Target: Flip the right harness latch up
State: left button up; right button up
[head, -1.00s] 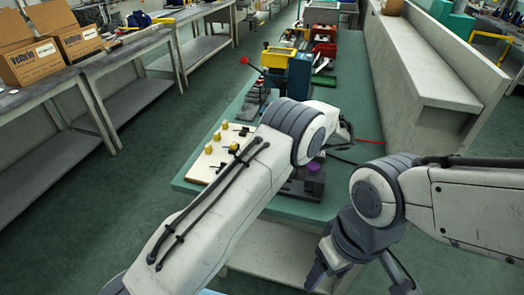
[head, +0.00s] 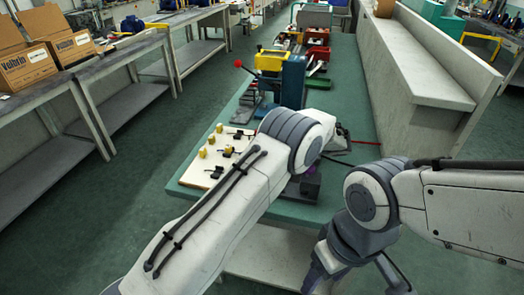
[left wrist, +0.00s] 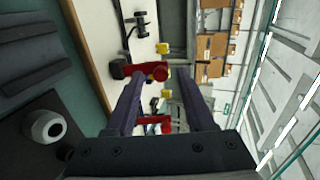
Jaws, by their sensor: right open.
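A cream board (head: 195,178) with yellow blocks and dark latch-like parts lies on the near left of the green bench. In the left wrist view, a red-and-black latch part (left wrist: 155,71) shows between and just beyond the finger ends of my left gripper (left wrist: 160,78). Its fingers are apart, with no clear hold on anything. A second red part (left wrist: 152,119) shows lower between the fingers. I cannot tell which is the right harness latch. My right gripper (head: 355,284) hangs open and empty in front of the bench.
A pale ledge (head: 425,75) runs along the right. Cardboard boxes (head: 30,65) stand on the left bench.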

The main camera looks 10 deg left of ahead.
pick_arm(q)
jog(key=b+v, duration=0.1)
jog(key=v, duration=0.9)
jog(key=shift+d, duration=0.2)
jog(key=shift+r, duration=0.1)
